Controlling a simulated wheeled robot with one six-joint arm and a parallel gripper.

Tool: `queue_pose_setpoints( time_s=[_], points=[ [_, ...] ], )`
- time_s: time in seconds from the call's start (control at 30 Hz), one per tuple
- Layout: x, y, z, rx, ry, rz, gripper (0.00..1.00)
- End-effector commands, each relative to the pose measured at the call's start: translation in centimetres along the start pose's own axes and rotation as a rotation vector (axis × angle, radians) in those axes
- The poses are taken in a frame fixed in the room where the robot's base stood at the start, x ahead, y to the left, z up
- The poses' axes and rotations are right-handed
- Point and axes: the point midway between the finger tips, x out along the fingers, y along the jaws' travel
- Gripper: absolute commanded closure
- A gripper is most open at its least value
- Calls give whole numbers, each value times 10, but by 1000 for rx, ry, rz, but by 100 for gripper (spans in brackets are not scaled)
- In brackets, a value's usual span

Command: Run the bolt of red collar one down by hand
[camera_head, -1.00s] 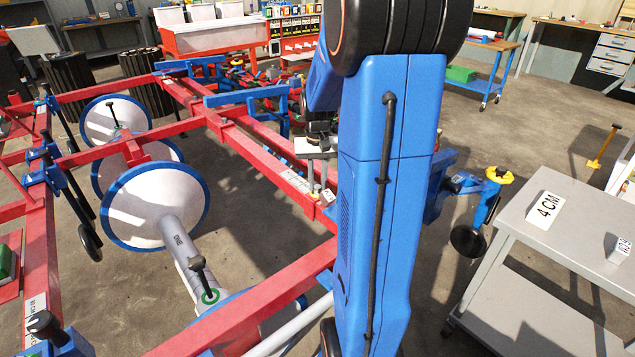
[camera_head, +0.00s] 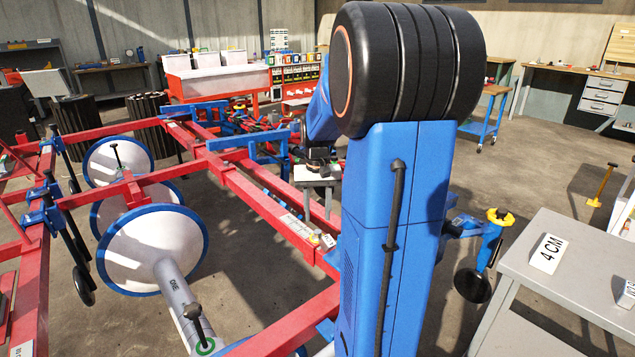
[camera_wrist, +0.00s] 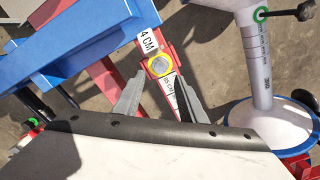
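My gripper (camera_wrist: 158,98) is open in the wrist view, with its two grey fingers apart and nothing held. A white tube marked ONE (camera_head: 174,284) carries a black T-handled bolt (camera_head: 193,313) with a green ring; the tube also shows in the wrist view (camera_wrist: 257,72), right of my fingers. A red collar-like block (camera_head: 131,188) sits on a red crossbar by another black bolt (camera_head: 115,155). I cannot tell which collar is red collar one.
A yellow-ringed round part (camera_wrist: 159,65), a 4 CM tag (camera_wrist: 148,41) and a scale strip (camera_wrist: 169,92) lie on the beam below my fingers. Blue brackets (camera_head: 245,143) stand beyond. A grey table (camera_head: 570,285) with a 4 CM block (camera_head: 547,254) is at right.

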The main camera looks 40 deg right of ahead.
Motion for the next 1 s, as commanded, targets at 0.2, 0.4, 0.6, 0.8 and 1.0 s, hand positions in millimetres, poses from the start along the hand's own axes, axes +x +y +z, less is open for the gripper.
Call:
queue_pose_setpoints(
  time_s=[0.2,0.4,0.6,0.8,1.0],
  points=[
    [-45,0,-1,0,4,0,62],
    [-83,0,-1,0,4,0,62],
    [-108,0,0,0,1,0,62],
    [-118,0,0,0,0,0,62],
    [-118,0,0,0,0,0,62]
  ],
)
